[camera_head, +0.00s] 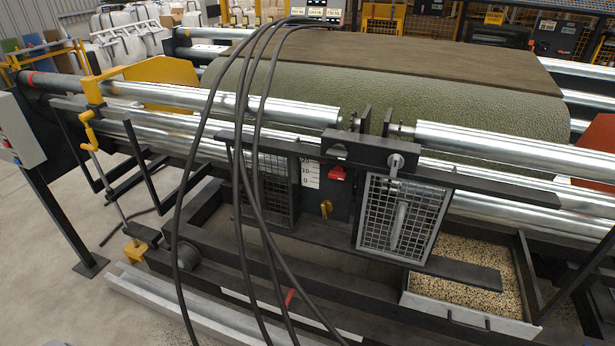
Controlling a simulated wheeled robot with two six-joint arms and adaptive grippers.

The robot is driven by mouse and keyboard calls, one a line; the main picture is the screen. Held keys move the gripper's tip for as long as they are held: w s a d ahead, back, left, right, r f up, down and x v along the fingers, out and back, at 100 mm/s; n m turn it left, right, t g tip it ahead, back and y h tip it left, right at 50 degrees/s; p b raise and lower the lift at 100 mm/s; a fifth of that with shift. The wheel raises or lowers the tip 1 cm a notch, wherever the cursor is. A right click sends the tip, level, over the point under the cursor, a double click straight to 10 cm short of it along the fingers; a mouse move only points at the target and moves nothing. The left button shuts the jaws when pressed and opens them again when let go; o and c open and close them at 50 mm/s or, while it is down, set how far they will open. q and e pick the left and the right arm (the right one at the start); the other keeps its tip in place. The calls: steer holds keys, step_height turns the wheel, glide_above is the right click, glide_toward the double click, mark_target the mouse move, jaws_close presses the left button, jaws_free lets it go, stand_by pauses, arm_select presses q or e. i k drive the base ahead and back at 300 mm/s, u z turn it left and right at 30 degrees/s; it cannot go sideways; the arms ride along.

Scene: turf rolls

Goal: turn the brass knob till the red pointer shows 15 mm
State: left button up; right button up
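The brass knob (326,208) is small and sits low on a dark panel in the middle of the machine, left of a mesh guard. Above it is a white scale plate (309,174) with black marks and numbers; a 10 seems to show near its middle. The red pointer (337,174) is a red block just right of the scale, at about the height of the middle number. Its exact reading is too small to tell. Neither of my grippers is in view, and nothing touches the knob.
Black cables (240,150) hang across the view, left of the knob. An open mesh guard (403,218) stands right of it, with a darker mesh (272,185) to its left. Steel rollers (225,98) and a green turf roll (400,95) lie behind. A tray of grain (440,318) is at lower right.

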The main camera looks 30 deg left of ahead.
mark_target(327, 206)
steer(key=z, duration=0.15)
steer(key=k, duration=0.2)
steer(key=u, duration=0.9)
